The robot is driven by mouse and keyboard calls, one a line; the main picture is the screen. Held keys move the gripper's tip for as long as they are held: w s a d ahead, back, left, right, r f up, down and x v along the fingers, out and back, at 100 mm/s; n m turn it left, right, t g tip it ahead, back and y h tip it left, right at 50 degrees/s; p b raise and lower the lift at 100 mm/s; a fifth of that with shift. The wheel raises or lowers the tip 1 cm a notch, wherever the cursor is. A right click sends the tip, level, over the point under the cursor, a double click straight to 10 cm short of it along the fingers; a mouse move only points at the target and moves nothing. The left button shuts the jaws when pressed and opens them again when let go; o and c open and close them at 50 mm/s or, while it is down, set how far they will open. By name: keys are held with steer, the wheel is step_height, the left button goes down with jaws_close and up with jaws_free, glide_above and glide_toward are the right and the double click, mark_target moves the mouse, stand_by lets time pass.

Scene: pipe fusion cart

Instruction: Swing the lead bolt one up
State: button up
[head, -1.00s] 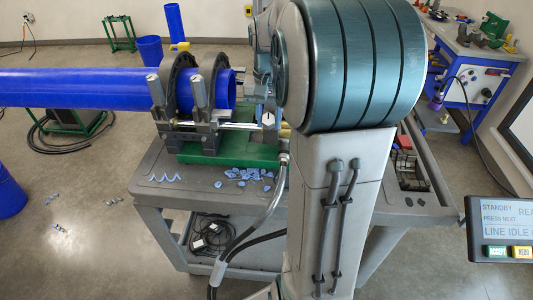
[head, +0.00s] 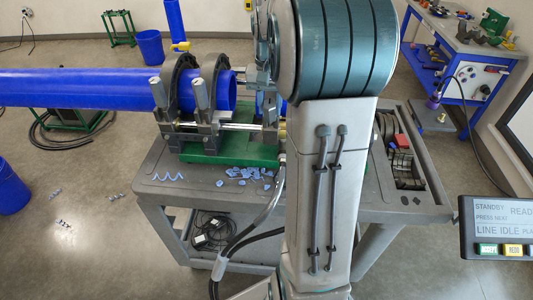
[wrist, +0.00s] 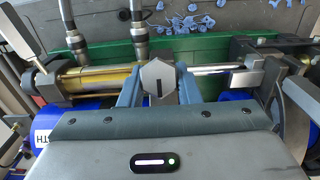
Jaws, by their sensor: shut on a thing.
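In the wrist view my gripper (wrist: 158,88) has its two blue-grey fingers closed on either side of a grey hexagonal head (wrist: 159,78) with a dark line on its face. I cannot tell whether this head belongs to the lead bolt. Another grey bolt-like bar (wrist: 18,32) leans at the wrist view's upper left. My arm hides most of the gripper in the head view.
The clamps sit on a green base (head: 215,148) on a grey cart (head: 155,177). Blue shavings (head: 245,175) lie in front. Hoses (wrist: 140,32) rise close to the gripper. A parts tray (head: 408,170) and a display panel (head: 508,230) are to the right.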

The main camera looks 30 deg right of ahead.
steer(key=shift+w+r, duration=0.1)
steer(key=shift+w+d+r+p, duration=0.35)
steer(key=shift+w+d+p, duration=0.15)
steer(key=shift+w+p, duration=0.15)
steer(key=shift+w+d, duration=0.25)
steer(key=shift+w, duration=0.1)
steer(key=shift+p, duration=0.3)
steer(key=shift+w+d+r+p, duration=0.1)
steer(key=shift+w+d+p, duration=0.3)
steer(key=shift+w, duration=0.15)
steer(key=shift+w+d+r+p, duration=0.1)
steer(key=shift+w+d+p, duration=0.25)
steer(key=shift+w, duration=0.15)
steer(key=shift+w+d+p, duration=0.25)
steer(key=shift+w+p, duration=0.2)
steer(key=shift+w+d, duration=0.15)
steer(key=shift+w, duration=0.05)
